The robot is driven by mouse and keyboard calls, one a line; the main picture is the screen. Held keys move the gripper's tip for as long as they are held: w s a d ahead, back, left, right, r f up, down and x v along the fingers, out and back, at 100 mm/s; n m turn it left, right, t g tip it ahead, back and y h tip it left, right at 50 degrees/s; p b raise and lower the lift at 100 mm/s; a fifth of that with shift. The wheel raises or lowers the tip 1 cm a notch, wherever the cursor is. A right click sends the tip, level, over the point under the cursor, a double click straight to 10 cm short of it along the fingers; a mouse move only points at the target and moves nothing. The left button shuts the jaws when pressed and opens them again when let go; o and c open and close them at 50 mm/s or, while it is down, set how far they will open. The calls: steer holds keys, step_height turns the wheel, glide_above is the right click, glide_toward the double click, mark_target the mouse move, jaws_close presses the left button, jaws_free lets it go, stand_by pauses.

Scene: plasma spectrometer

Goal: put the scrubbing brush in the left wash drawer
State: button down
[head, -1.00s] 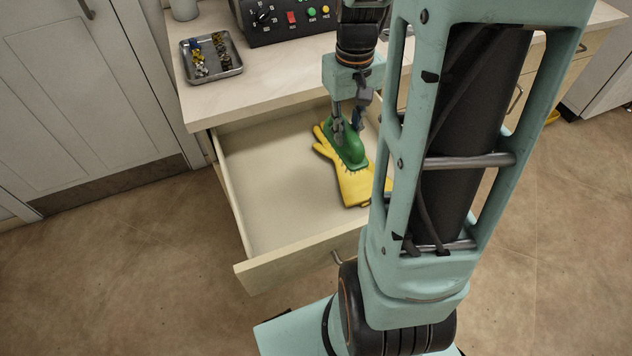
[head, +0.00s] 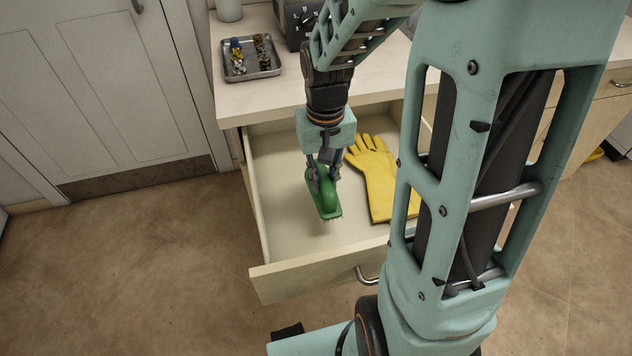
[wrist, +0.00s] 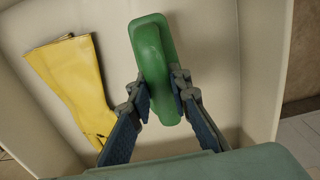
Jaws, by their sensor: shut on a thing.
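My gripper (head: 322,178) is shut on the green scrubbing brush (head: 327,202), inside the outline of the open drawer (head: 290,270). In the wrist view the brush (wrist: 154,60) stands out between the two fingers (wrist: 158,100), its far end pointing away from them. In the head view the brush seems to hang a little above the drawer floor; the exact gap is hard to tell. A yellow glove (head: 378,185) lies on the drawer floor to the right of the brush, apart from it. My arm hides the drawer's right side.
A metal tray (head: 268,72) with several small parts stands on the counter (head: 240,100) above the drawer. A dark instrument (head: 296,20) stands behind, partly hidden by my arm. The drawer's left floor is bare.

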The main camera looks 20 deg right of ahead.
steer(key=shift+a+f, duration=0.35)
steer(key=shift+f, duration=0.15)
steer(key=shift+a+f+b, duration=0.2)
steer(key=shift+f+b, duration=0.35)
steer(key=shift+f, duration=1.05)
steer(key=shift+f, duration=0.2)
steer(key=c, duration=1.8)
jaws_free()
steer(key=shift+r, duration=0.15)
step_height(320, 180, up, 12)
steer(key=p, duration=0.2)
steer(key=shift+p, duration=0.4)
